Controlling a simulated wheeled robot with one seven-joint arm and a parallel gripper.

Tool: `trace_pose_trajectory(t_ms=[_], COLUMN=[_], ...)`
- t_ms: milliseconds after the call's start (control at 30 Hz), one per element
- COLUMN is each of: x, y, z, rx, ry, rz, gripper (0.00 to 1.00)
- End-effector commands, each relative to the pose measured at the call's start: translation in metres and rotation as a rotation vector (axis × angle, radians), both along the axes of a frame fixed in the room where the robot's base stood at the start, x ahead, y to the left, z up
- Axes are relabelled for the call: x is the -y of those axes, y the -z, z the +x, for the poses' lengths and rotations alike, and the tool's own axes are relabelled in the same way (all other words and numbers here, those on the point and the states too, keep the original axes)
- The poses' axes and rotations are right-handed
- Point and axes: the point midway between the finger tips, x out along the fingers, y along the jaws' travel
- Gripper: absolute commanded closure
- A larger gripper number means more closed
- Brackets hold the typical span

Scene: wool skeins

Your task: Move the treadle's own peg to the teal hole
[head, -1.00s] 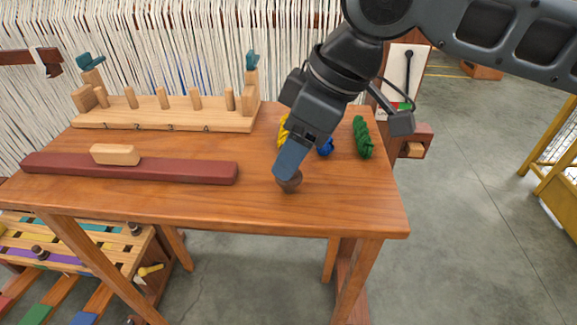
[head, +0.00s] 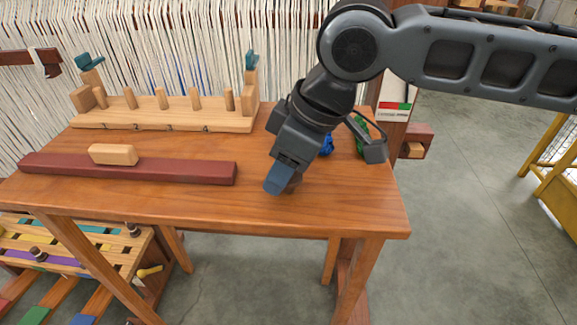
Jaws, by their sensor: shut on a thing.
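My gripper (head: 281,182) is low over the front right of the table, its blue fingertips pointing down. It is shut on a small brown knob-like thing (head: 295,183), mostly hidden behind the fingers; I cannot tell whether it touches the table. At lower left is a wooden rack (head: 110,262) with coloured strips, among them a teal strip (head: 98,228), a yellow and a purple one. Dark-topped pegs stand on it, one at its back right corner (head: 134,229) and one near the purple strip (head: 38,252). A yellow peg (head: 150,270) sticks out at its right side. I cannot make out a teal hole.
The wooden table (head: 215,205) holds a pegged wooden rack (head: 165,120), a dark red bar (head: 65,167) with a pale block (head: 113,154) on it, and blue (head: 327,146) and green (head: 361,130) skeins. Coloured treadles (head: 35,314) lie at bottom left. Floor is clear at right.

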Motion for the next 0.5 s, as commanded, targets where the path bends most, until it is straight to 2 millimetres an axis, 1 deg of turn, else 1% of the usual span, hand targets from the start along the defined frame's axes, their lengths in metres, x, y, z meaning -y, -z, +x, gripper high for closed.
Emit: trace_pose_trajectory(t_ms=[33, 100, 133, 167, 367, 500], x=[0.0, 0.0, -0.0001, -0.0001, 0.0, -0.0004], y=[0.0, -0.0001, -0.0001, -0.0001, -0.0012, -0.0085], z=[0.0, 0.0, 0.0, -0.0001, 0.0, 0.0001], rx=[0.0, 0.0, 0.0, 0.0, 0.0, 0.001], ry=[0.0, 0.0, 0.0, 0.0, 0.0, 0.0], rz=[0.0, 0.0, 0.0, 0.0, 0.0, 0.002], gripper=[0.8, 0.86, 0.86, 0.91, 0.91, 0.91])
